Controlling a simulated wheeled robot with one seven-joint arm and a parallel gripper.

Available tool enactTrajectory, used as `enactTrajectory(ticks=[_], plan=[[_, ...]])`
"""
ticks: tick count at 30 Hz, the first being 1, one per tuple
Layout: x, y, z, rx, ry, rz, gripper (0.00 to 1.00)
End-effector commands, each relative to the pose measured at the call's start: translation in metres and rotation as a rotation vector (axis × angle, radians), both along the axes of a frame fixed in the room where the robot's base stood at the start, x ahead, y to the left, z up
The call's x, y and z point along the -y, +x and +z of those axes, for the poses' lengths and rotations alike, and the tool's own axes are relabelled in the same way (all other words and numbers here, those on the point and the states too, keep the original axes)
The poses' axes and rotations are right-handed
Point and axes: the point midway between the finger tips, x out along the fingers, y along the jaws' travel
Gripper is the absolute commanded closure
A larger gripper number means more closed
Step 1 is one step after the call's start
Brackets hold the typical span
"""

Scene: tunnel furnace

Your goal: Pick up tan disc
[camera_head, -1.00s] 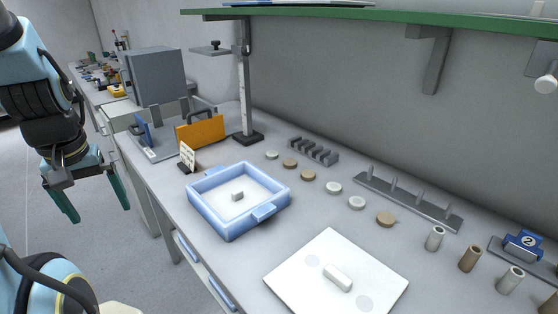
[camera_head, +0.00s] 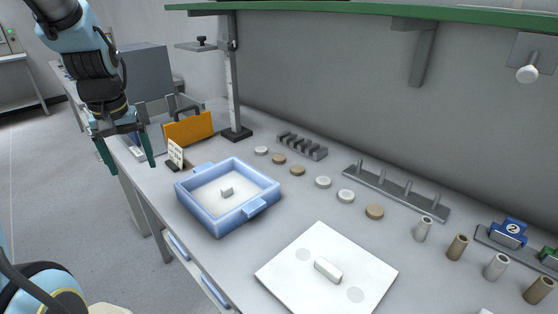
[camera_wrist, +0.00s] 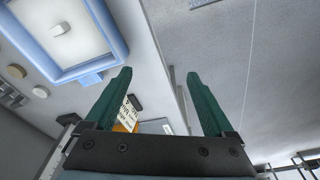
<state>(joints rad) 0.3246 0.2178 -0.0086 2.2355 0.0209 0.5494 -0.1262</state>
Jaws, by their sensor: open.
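Several small discs lie in a row on the bench along the wall. The tan ones are a disc at the near right end (camera_head: 375,212), one in the middle (camera_head: 298,170) and one further left (camera_head: 279,160). White discs (camera_head: 323,182) lie among them. My gripper (camera_head: 124,160) is open and empty, at the far left by the bench's front edge, well away from the discs. In the wrist view its two green fingers (camera_wrist: 160,92) are spread with nothing between them. A tan disc (camera_wrist: 16,72) and a white disc (camera_wrist: 40,91) show there at the left.
A blue-rimmed tray (camera_head: 219,228) with a small white block stands mid-bench. A white board (camera_head: 290,283) with a white bar lies in front. A peg rack (camera_head: 396,191), a grey slotted rack (camera_head: 302,146), cylinders (camera_head: 457,247) and an orange holder (camera_head: 188,129) stand around. A green shelf (camera_head: 380,10) hangs above.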

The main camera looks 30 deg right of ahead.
Motion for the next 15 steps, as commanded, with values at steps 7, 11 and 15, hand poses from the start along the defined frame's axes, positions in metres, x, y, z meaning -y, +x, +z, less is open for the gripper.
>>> enactTrajectory(ticks=[7,11,15], plan=[[0.201,0.052,-0.006,0.0,0.002,-0.179,0.12],[0.298,0.042,-0.013,0.004,0.004,-0.249,0.12],[0.368,0.02,-0.019,0.009,0.003,-0.296,0.12]])
